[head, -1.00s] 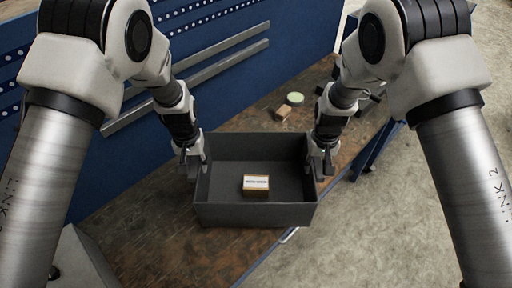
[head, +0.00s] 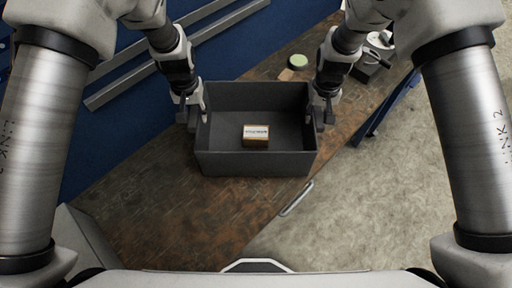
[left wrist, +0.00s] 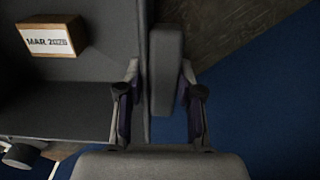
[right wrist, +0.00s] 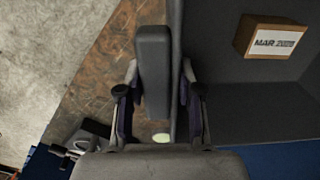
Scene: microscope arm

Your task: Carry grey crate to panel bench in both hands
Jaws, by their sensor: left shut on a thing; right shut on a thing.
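The grey crate (head: 255,164) is an open dark box in the middle of the head view, over the brown bench top. It looks about level; whether it touches the bench top I cannot tell. A small cardboard box with a white label (head: 256,136) lies inside. My left gripper (head: 192,116) is shut on the crate's left side. In the left wrist view a grey bar (left wrist: 166,75) along the crate wall sits between its fingers. My right gripper (head: 321,114) is shut on the right side, on a similar bar (right wrist: 153,80) in the right wrist view.
The worn brown bench top (head: 150,205) runs diagonally beneath. A blue panel (head: 115,130) with grey rails stands at left. A green round thing (head: 298,61) and a partly hidden tan block (head: 286,75) lie behind the crate. Bare concrete floor (head: 400,200) lies at right.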

